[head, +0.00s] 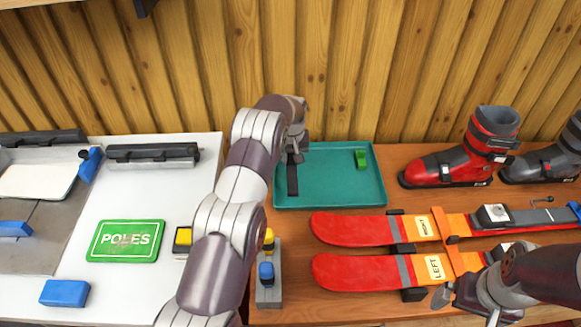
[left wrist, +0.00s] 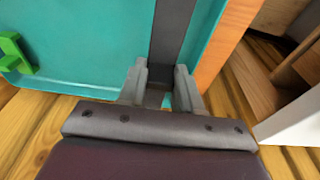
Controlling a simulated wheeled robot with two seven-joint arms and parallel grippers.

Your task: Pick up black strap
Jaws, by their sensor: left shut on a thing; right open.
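The black strap (head: 292,178) lies in the teal tray (head: 335,198), along its left side. My left gripper (head: 297,150) reaches over the tray's back left corner and is shut on the strap's far end. In the left wrist view the strap (left wrist: 173,38) runs between the two fingers of the left gripper (left wrist: 160,85), over the tray floor (left wrist: 100,40). In the head view the strap's far end is hidden behind the gripper. My right gripper (head: 468,302) is open and empty, near the front of the red skis at the lower right.
A green clip (head: 361,159) sits in the tray's back right; it also shows in the left wrist view (left wrist: 14,52). Red skis (head: 350,228) lie in front of the tray. Ski boots (head: 448,165) stand at the right. A white board with a green POLES sign (head: 125,241) is at left.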

